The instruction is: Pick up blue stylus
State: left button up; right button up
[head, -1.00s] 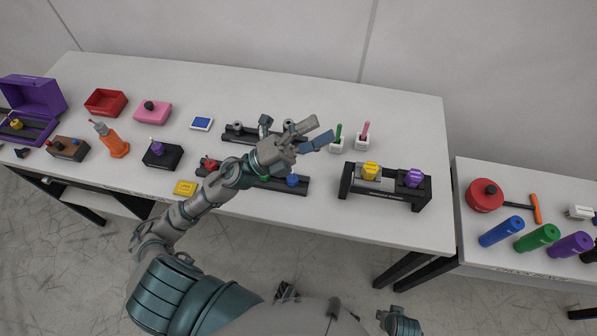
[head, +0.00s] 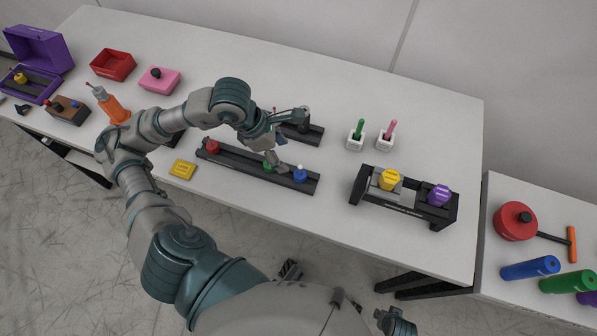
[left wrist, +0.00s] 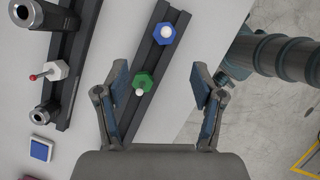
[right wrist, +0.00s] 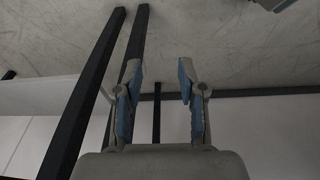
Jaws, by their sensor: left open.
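The blue hexagonal piece with a white tip (head: 300,174) stands at the right end of a black rail. It is the only blue stylus-like thing I make out on the rail. In the left wrist view it shows at the top (left wrist: 164,33), beyond the green piece (left wrist: 144,82). My left gripper (head: 288,140) is open and empty above the rail, near the green piece and a little left of the blue one. Its two fingers are spread in the left wrist view (left wrist: 160,85). My right gripper (right wrist: 160,75) is open and empty, low beside dark table legs.
A red piece (head: 212,146) is at the rail's left end. Behind is a second black rail (head: 313,134). White holders with a green pen (head: 359,128) and a pink pen (head: 390,128) stand at the back. A black rack (head: 405,209) is to the right.

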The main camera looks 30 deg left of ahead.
pick_arm(q)
send_over(298, 172)
jog(key=s, duration=0.1)
notch_tip(298, 172, down, 4)
jog(key=shift+d+f+b, duration=0.1)
jog(key=shift+f+b, duration=0.2)
jog(key=shift+f, duration=0.2)
jog(key=f, duration=0.3)
jog(key=shift+w+d+f, duration=0.15)
jog(key=shift+w+f, duration=0.2)
jog(key=shift+w, duration=0.05)
jog(key=shift+w+f+b, duration=0.1)
jog(key=shift+f+b, duration=0.2)
jog(key=shift+f, duration=0.05)
jog(key=shift+a, duration=0.2)
jog(key=shift+d+r, duration=0.1)
jog(key=shift+d, duration=0.35)
jog(key=c, duration=1.3)
pick_arm(e)
jog(key=r, duration=0.2)
jog(key=d+r, duration=0.1)
jog(key=r, duration=0.1)
jog(key=shift+s+d, duration=0.15)
jog(key=shift+s, duration=0.05)
